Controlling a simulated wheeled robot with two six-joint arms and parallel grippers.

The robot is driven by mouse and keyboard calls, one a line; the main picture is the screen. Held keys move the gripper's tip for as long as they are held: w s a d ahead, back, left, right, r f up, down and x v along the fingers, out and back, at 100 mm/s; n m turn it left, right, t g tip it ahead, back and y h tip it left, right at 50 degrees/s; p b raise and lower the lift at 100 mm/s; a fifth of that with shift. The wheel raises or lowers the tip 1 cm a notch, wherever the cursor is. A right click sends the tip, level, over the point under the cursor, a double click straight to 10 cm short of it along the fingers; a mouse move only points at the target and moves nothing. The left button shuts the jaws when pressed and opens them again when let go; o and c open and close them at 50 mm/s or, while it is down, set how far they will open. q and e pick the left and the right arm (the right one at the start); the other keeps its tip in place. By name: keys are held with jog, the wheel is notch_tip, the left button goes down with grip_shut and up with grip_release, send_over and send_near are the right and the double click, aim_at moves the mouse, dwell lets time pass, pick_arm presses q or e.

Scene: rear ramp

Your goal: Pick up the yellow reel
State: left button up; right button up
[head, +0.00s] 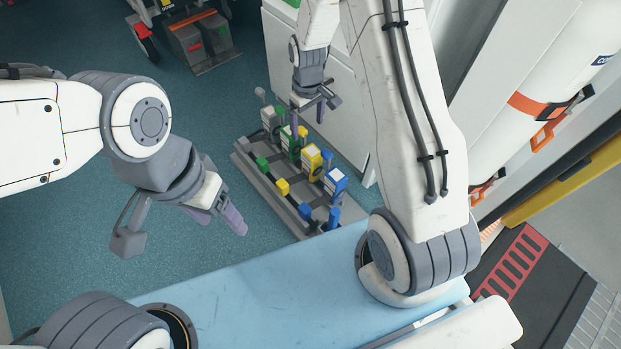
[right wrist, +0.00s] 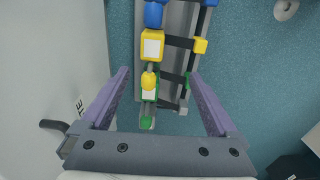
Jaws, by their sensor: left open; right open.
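The yellow reel (head: 312,163) sits upright in a grey rack (head: 262,178) on the floor, between a green reel (head: 289,146) and a blue reel (head: 336,182). In the right wrist view the yellow reel (right wrist: 152,46) has a pale square face and lies just beyond the fingertips. My right gripper (head: 309,116) is open and empty above the rack, nearer its green end. Its spread purple fingers (right wrist: 158,73) flank the green reel (right wrist: 150,94) in that view. My left gripper (head: 218,215) is open and empty, left of the rack.
A grey reel (head: 269,117) stands at the rack's far end. Small yellow (head: 282,187), green and blue blocks line its left side. A white cabinet (head: 343,115) stands close on the right. Open blue-green floor (head: 215,110) lies to the left.

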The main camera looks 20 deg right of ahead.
aim_at(312, 151)
jog(key=f+b, duration=0.1)
jog(key=f, duration=0.2)
jog(key=d+f+b, duration=0.1)
jog(key=f, duration=0.2)
jog(key=f+b, duration=0.2)
jog(key=f, duration=0.1)
jog(key=shift+w+d+f, duration=0.2)
jog(key=shift+w+d, duration=0.1)
jog(key=shift+d, duration=0.05)
notch_tip(312, 151, down, 5)
jog(key=b, duration=0.5)
jog(key=shift+s+f, duration=0.1)
jog(key=shift+f, duration=0.05)
grip_shut()
